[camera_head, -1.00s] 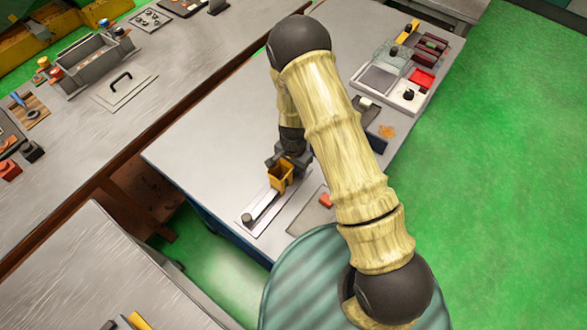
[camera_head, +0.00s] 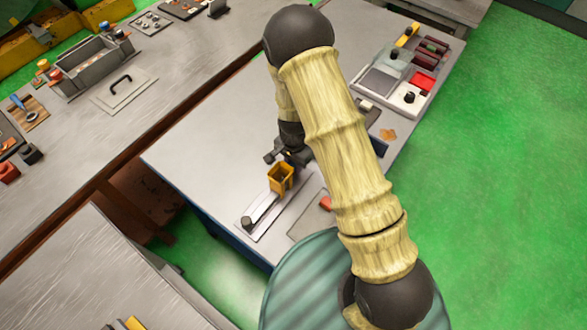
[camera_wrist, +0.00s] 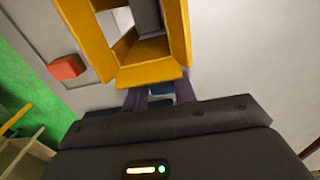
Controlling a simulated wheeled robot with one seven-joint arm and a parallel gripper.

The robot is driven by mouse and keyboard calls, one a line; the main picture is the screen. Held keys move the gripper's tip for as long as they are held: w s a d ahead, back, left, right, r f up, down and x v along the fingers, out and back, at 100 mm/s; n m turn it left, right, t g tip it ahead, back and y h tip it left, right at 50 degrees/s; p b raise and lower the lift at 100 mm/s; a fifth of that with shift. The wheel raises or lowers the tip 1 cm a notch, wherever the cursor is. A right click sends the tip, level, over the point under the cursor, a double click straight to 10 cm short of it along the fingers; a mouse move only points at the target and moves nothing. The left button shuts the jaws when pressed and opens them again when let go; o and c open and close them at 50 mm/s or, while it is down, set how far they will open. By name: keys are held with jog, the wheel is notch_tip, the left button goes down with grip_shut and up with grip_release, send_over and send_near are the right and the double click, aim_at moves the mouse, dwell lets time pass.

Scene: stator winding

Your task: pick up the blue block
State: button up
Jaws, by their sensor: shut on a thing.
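My gripper (camera_head: 290,157) is just behind an open yellow box (camera_head: 280,178) on the grey table. In the wrist view my gripper (camera_wrist: 160,95) has its dark fingers closed on a small blue piece, which I take to be the blue block (camera_wrist: 162,89). Only a bit of the block shows between the fingers; the rest is hidden. In the wrist view the yellow box (camera_wrist: 152,75) stands just beyond the fingertips, open and hollow. I cannot tell whether the block touches the table.
The yellow box stands at the end of a pale strip (camera_head: 262,210) with a dark knob (camera_head: 247,223). A red block (camera_head: 325,203) lies to the right. A parts tray (camera_head: 398,90) is at the back right. The table's left half is clear.

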aim_at(294, 165)
notch_tip(294, 165, up, 14)
jog(key=b, duration=0.2)
jog(key=shift+r, duration=0.25)
jog(key=shift+d+f, duration=0.1)
